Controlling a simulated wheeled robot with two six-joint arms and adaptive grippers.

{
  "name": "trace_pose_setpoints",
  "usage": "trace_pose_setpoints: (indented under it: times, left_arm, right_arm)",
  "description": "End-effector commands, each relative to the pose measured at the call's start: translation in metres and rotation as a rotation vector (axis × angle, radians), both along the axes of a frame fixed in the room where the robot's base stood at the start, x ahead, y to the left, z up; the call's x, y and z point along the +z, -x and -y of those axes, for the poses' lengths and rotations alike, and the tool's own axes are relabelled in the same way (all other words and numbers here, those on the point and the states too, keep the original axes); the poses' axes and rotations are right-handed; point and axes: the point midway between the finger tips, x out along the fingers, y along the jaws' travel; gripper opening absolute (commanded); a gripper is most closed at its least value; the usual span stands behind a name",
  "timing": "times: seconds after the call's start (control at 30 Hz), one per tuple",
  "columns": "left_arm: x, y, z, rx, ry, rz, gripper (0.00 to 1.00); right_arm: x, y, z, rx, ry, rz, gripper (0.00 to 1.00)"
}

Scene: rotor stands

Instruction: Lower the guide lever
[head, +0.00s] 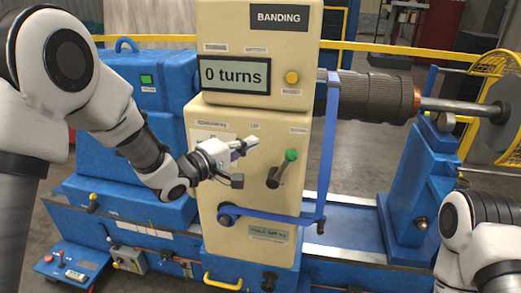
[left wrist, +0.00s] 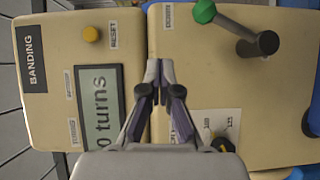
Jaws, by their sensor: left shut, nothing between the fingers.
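A dark lever with a green knob (head: 291,155) is on the front of the cream banding cabinet (head: 240,25). The lever slants up and to the right from its pivot, knob at the top; I cannot read its label. In the left wrist view the green knob (left wrist: 205,12) is at the top edge, with the dark pivot at its right. My left gripper (head: 249,143) is shut and empty in front of the cabinet, left of the knob and apart from it. Its closed fingertips (left wrist: 160,82) show in the left wrist view. My right gripper is out of the picture.
A display (head: 235,74) reads "0 turns", with a yellow button (head: 292,77) at its right. A blue strap (head: 326,130) runs down the cabinet's right side and across its front below the lever. A dark rotor (head: 372,97) lies behind at the right.

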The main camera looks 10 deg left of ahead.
Motion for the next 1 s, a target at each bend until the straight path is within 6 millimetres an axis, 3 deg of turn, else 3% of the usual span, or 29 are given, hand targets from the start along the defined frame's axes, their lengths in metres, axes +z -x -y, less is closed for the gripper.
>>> trace_pose_setpoints:
  times: [0.03,0.23,0.57,0.67,0.77,0.87,1.0]
  left_arm:
    - [0.001,0.009,-0.006,0.002,0.002,0.003,0.0]
    - [0.012,0.032,-0.018,0.001,0.001,0.002,0.0]
    - [0.015,0.036,-0.02,-0.001,-0.001,0.0,0.0]
    - [0.004,0.035,-0.019,-0.001,-0.001,-0.014,0.0]
    - [-0.038,0.034,-0.018,-0.003,-0.005,-0.076,0.0]
    - [-0.116,0.042,-0.014,-0.01,-0.011,-0.196,0.0]
    - [-0.241,0.074,-0.015,0.03,-0.018,-0.426,0.0]
  right_arm:
    - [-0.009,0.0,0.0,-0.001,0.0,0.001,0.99]
    - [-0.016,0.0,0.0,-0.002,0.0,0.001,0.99]
    - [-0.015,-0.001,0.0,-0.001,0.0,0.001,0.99]
    - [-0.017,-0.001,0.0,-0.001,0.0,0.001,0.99]
    - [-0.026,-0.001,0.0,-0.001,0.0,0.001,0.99]
    - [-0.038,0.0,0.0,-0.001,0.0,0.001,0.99]
    - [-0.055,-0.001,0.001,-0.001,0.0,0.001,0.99]
